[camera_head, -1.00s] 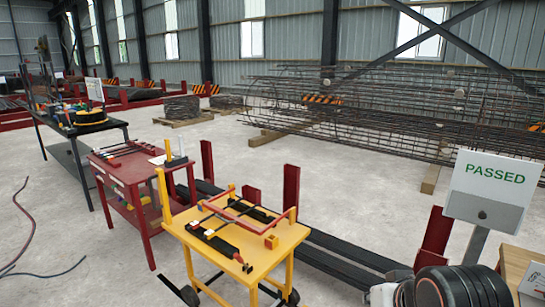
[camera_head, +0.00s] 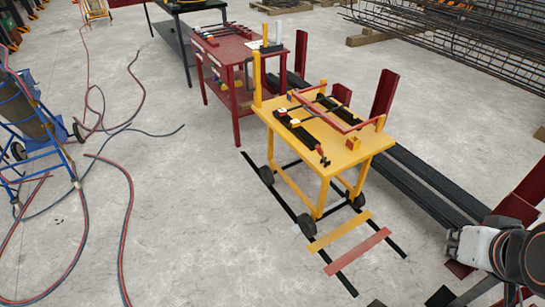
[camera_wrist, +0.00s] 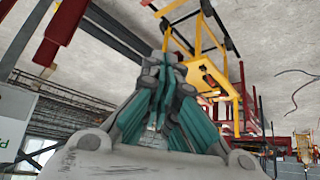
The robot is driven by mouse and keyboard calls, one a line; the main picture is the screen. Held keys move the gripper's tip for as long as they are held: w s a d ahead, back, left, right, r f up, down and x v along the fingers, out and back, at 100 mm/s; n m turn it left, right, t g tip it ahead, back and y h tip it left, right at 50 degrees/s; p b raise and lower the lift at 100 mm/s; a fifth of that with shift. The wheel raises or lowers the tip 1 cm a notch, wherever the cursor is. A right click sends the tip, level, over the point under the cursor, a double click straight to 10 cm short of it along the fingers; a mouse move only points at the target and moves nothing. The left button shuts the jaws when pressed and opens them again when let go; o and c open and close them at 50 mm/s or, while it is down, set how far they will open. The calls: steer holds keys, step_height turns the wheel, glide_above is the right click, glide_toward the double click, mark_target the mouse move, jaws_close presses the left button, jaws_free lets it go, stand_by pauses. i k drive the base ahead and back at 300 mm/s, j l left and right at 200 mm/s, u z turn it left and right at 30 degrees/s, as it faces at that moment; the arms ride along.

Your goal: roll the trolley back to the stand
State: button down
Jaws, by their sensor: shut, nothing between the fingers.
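The yellow trolley (camera_head: 350,153) stands upright on black wheels, with a flat top, yellow posts and a red-orange frame with black bars on it. Its wheels are between two black floor lines (camera_head: 283,205). A yellow stripe (camera_head: 340,232) and a red stripe (camera_head: 357,251) lie on the floor in front of it. In the wrist view my gripper (camera_wrist: 168,62) has its teal fingers together and empty. The yellow trolley's frame (camera_wrist: 239,85) shows beyond them, apart from the fingers. In the head view only part of my arm shows at lower right. I cannot tell which object is the stand.
A red table (camera_head: 237,51) with tools stands behind the trolley. Red uprights (camera_head: 385,95) and long black bars (camera_head: 430,185) run along its right side. Hoses (camera_head: 125,225) and a blue cylinder cart (camera_head: 40,130) are at left.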

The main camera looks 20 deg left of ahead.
mark_target(342, 152)
steer(key=i+j, duration=0.4)
steer(key=j, duration=0.15)
steer(key=i+j, duration=0.4)
steer(key=j, duration=0.15)
steer(key=i+j, duration=0.4)
steer(key=j, duration=0.2)
steer(key=i+j, duration=0.4)
steer(key=j, duration=0.15)
steer(key=i+j, duration=0.4)
steer(key=j, duration=0.15)
steer(key=i+j, duration=0.4)
steer(key=j, duration=0.15)
